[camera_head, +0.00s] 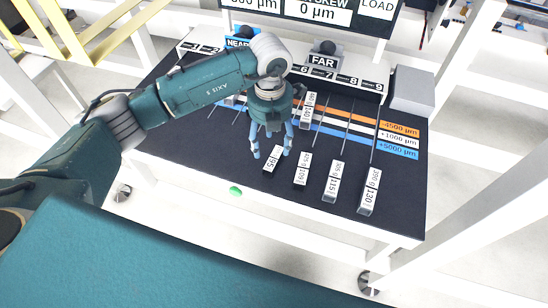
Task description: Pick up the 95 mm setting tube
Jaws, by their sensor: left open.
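The 95 mm setting tube (271,162) lies on the dark table top near its front edge, a short block with a white label reading 95. My left gripper (271,153) is over its far end, with its blue fingers apart and pointing down. One finger shows on each side of the tube's far end. I cannot tell how high the fingertips are above the table or whether they touch the tube. My right gripper does not show.
To the right lie similar tubes labelled 109 (302,172), 115 (333,183) and 130 (369,193). A 140 tube (307,110) is farther back on the coloured stripes. Thin rods and a numbered white rack (340,78) are behind. A grey box (411,91) stands at the back right.

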